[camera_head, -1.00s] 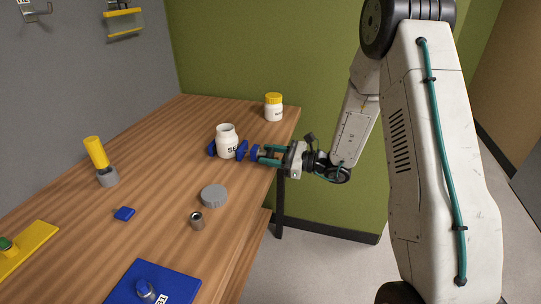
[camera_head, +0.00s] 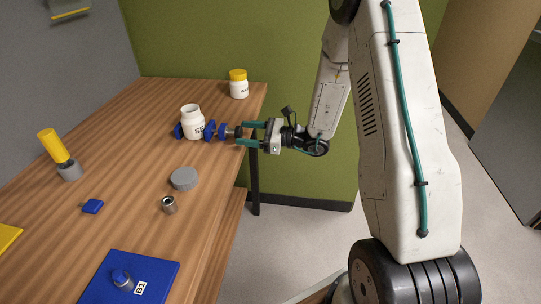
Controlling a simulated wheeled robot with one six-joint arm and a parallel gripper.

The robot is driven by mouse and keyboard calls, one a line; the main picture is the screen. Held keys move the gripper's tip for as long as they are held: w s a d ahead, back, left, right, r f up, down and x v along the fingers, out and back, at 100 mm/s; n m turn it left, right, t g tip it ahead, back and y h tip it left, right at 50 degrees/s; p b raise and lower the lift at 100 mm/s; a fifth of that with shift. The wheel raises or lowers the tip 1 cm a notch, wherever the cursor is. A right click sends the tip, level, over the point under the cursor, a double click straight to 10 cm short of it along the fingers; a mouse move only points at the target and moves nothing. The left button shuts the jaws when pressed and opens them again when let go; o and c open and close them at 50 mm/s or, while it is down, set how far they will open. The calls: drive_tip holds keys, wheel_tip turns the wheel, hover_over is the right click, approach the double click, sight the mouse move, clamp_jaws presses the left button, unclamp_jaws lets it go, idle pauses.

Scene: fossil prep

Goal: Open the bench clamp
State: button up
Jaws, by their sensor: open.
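My gripper (camera_head: 241,134) has two teal fingers, spread apart and pointing left. The fingertips are at the clamp's knob, one on the far side and one on the near side. I cannot tell whether they touch it.
A yellow-lidded jar (camera_head: 239,84) stands at the back right. A grey lid (camera_head: 184,179), a small metal cup (camera_head: 169,205), a blue block (camera_head: 92,207) and a yellow-handled tool (camera_head: 58,153) stand on the wooden table. A blue mat (camera_head: 150,276) lies in front.

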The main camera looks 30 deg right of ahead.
drive_tip(key=v, duration=0.6)
drive_tip(key=s+a+r+n+g+h, duration=0.2)
drive_tip(key=s+a+r+n+g, duration=0.1)
drive_tip(key=s, duration=0.4)
drive_tip(key=s+a+r+n+g+h, duration=0.2)
drive_tip(key=s+a+r+n+g, duration=0.1)
drive_tip(key=s+n, duration=0.4)
drive_tip(key=s+a+r+n+g+h, duration=0.2)
drive_tip(key=s+a+r+n+g, duration=0.2)
drive_tip(key=s+g, duration=0.3)
drive_tip(key=shift+s+r+n, duration=0.8)
drive_tip(key=shift+n, duration=0.1)
drive_tip(key=s+d+r+n+t+h, duration=0.3)
drive_tip(key=s+d+r+n+h, duration=0.2)
drive_tip(key=s+d+n+h, duration=0.1)
drive_tip(key=s+n+h, duration=0.1)
drive_tip(key=s+h, duration=0.1)
drive_tip(key=s, duration=0.1)
drive_tip(key=shift+s+r+n+t+h, duration=0.3)
drive_tip(key=shift+s+r+n+h, duration=0.05)
drive_tip(key=shift+n+h, duration=0.05)
